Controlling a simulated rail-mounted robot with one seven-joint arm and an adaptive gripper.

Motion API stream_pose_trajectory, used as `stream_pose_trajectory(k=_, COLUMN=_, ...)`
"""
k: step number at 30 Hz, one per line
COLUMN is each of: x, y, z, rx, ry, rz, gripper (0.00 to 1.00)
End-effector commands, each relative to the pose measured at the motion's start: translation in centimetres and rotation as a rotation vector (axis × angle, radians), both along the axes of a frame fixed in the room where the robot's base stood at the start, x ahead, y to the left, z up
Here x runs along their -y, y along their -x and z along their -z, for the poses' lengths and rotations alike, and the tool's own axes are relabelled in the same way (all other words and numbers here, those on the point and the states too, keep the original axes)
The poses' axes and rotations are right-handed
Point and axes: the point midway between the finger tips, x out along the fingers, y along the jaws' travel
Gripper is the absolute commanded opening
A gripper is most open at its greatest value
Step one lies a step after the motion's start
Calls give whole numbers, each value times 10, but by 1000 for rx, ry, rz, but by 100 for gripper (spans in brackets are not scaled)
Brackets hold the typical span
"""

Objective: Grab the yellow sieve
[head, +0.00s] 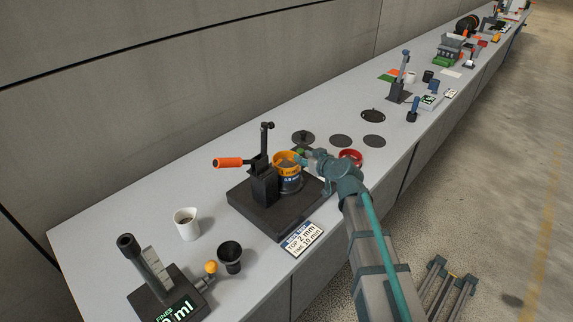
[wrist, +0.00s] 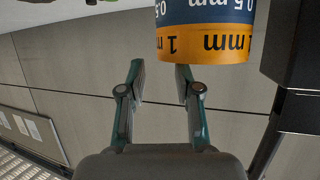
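The yellow sieve (head: 286,157) is the top ring of a stack on the black base (head: 245,212) in the head view. A blue sieve (head: 290,184) sits directly under it. In the wrist view, which looks upside down, the yellow sieve (wrist: 205,46) shows a "1 mm" label beside the blue ring (wrist: 205,12). My gripper (head: 305,157) is at the right side of the stack. In the wrist view my gripper (wrist: 160,75) has its two fingers apart, with nothing between them. The sieve is off to the right of the finger gap; contact cannot be told.
A red ring (head: 350,158) lies behind my gripper. A white cup (head: 187,224) and a black cup (head: 230,257) stand at front left. Grey discs (head: 340,140) lie behind.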

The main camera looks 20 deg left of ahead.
Motion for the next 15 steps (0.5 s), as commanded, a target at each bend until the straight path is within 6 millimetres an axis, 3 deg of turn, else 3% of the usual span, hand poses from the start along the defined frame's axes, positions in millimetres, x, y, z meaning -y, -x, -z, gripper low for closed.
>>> stream_pose_trajectory(k=7, x=-26, y=-22, z=11, rx=-1, ry=-1, rz=-1, gripper=33)
stream_pose_trajectory(k=15, x=-30, y=-24, z=16, rx=0, ry=0, rz=0, gripper=33)
